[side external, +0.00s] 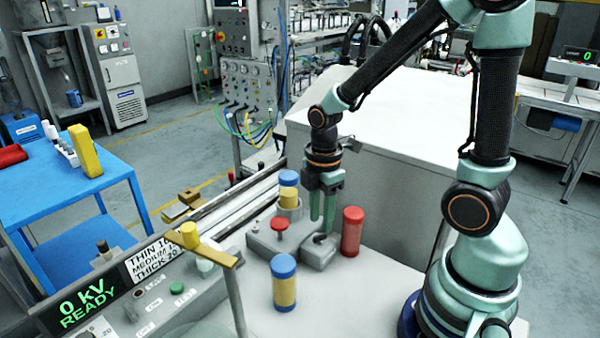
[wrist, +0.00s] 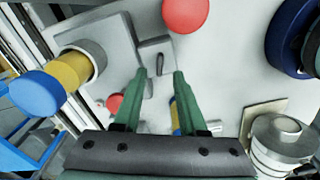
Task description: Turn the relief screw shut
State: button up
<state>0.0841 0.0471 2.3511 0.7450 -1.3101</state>
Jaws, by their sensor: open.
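A red round-headed screw (side external: 279,224) stands on a grey block (side external: 265,243); the red head also shows in the wrist view (wrist: 114,103), left of my left finger. Beside it is a smaller grey block (side external: 318,256) with a dark slot or stem (wrist: 159,64). I cannot tell for certain which of these is the relief screw. My gripper (side external: 322,228) points down over the smaller block. In the wrist view its green fingers (wrist: 160,75) are apart, one on each side of the dark slot or stem, and hold nothing. Contact with the block cannot be made out.
A red cylinder (side external: 352,234) stands close right of my gripper. A blue-capped yellow cylinder (side external: 284,287) stands in front, and another (side external: 289,179) sits in a grey holder behind. A yellow-knobbed bar (side external: 205,246) and a panel reading "0 kV READY" (side external: 82,304) are at left.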

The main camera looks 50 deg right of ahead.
aim_at(320, 234)
jog(key=shift+f, duration=1.9)
grip_shut()
